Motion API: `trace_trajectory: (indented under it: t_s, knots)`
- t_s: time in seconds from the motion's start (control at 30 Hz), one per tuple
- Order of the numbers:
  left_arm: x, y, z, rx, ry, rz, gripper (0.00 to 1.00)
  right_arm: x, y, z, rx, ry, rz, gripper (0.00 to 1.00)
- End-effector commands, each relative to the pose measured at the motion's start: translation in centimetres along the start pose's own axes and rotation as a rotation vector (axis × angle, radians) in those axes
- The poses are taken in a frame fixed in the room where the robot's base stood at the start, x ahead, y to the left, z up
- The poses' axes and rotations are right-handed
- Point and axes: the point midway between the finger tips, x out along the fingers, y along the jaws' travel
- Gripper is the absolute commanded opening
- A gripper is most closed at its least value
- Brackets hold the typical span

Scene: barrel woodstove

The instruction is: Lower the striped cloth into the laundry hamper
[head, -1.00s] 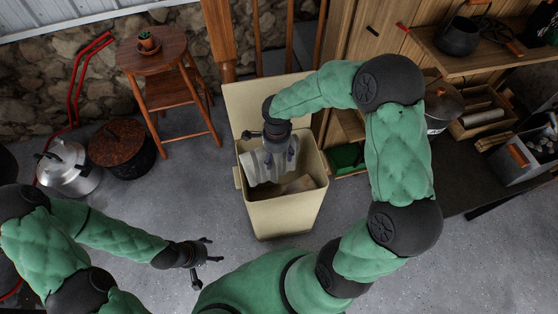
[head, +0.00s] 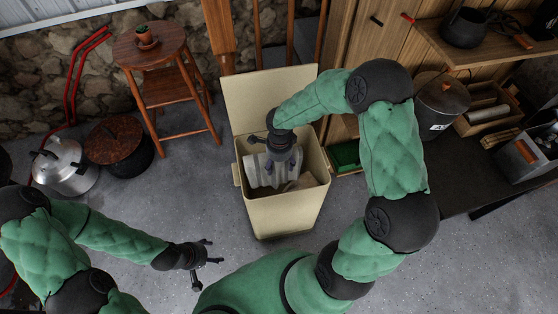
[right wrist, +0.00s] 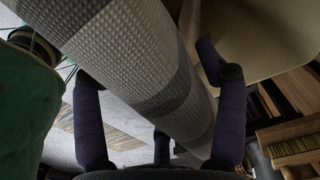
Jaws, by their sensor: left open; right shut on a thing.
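The striped cloth (head: 260,172), in grey and whitish bands, hangs within the opening of the cream laundry hamper (head: 285,216) in the head view. The hamper's lid stands open at its back. My right gripper (head: 284,160) is shut on the cloth, reaching down into the opening; its fingertips are partly hidden. In the right wrist view the cloth (right wrist: 135,55) runs diagonally between the dark fingers of my right gripper (right wrist: 148,75). My left gripper (head: 209,263) is open and empty, low in front of the hamper and to its left.
Something brownish (head: 298,184) lies inside the hamper. A wooden stool (head: 165,85) with a potted plant, a dark lidded pot (head: 118,145) and a kettle (head: 65,167) stand left. A green-filled box (head: 345,156) stands right of the hamper. Floor left of it is clear.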

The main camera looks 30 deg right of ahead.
Motion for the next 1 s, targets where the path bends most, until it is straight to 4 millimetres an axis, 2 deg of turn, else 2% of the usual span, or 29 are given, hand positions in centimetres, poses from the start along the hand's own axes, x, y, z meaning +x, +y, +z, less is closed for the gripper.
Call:
trace_trajectory:
  t_s: [0.1,0.5,0.7,1.0]
  knots:
    - [0.8,-0.3,0.0,0.000,0.000,0.000,0.67,1.5,0.0,0.0,-0.001,0.001,0.001,0.31]
    - [2.6,-0.9,-0.1,0.000,0.000,0.000,0.67,5.2,0.0,-0.1,0.000,0.000,0.002,0.31]
    - [3.0,-1.1,-0.1,0.000,0.000,0.000,0.67,6.1,-0.1,-0.1,0.000,0.000,0.000,0.31]
    - [3.0,-1.1,-0.1,0.000,0.000,0.000,0.67,6.2,-0.1,-0.1,0.000,0.000,0.000,0.31]
